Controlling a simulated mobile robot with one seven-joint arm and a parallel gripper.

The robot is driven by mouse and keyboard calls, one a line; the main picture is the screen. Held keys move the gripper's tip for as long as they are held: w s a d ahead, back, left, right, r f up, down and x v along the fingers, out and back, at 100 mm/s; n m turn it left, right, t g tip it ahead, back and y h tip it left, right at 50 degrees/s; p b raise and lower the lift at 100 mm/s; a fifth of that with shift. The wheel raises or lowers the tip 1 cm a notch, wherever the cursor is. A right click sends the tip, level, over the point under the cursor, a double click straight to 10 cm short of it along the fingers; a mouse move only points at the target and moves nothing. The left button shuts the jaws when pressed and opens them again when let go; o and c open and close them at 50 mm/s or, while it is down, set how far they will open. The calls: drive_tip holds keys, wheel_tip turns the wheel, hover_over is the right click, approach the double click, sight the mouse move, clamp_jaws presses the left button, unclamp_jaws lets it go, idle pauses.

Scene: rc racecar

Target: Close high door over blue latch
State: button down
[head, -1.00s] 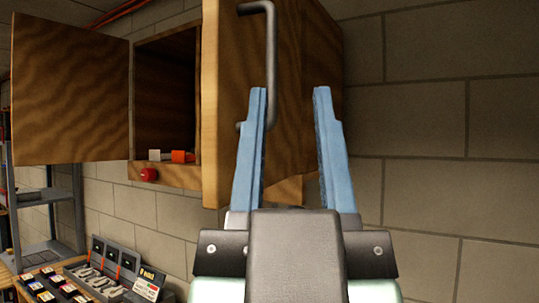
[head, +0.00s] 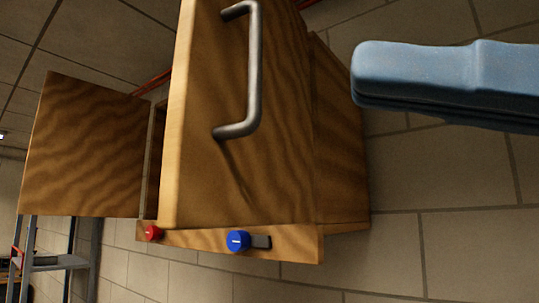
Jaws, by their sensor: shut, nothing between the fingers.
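The wooden door with a grey bar handle (head: 248,75) hangs on the wall cabinet; its face (head: 215,185) fills the middle of the head view. Its thick pale left edge shows, and it looks partly open, but the exact angle is hard to tell. The blue latch (head: 238,241) is a round knob with a white mark and a dark tab on the cabinet's lower rail, below the door. My gripper (head: 357,84) enters from the right, blue fingers shut together and empty, pointing left. In the picture it lies right of the door and handle, with no visible contact.
A second door (head: 85,145) stands swung open at the left, with a dark cabinet interior beside it. A red latch (head: 152,233) sits on the lower rail. A metal shelf (head: 60,262) stands at lower left. The block wall (head: 430,250) is bare at right.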

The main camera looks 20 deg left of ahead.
wheel_tip(320, 180, down, 4)
drive_tip(key=w+d+m+t+h, duration=0.2)
drive_tip(key=w+d+t+h, duration=0.1)
drive_tip(key=p, duration=0.3)
approach(179, 211)
drive_tip(key=x, duration=0.5)
drive_tip(key=shift+a+r, duration=0.2)
drive_tip(key=shift+a, duration=0.05)
drive_tip(key=shift+w+a+f+p, duration=0.15)
drive_tip(key=shift+a+p, duration=0.15)
drive_tip(key=shift+a, duration=0.4)
drive_tip(key=shift+a, duration=0.1)
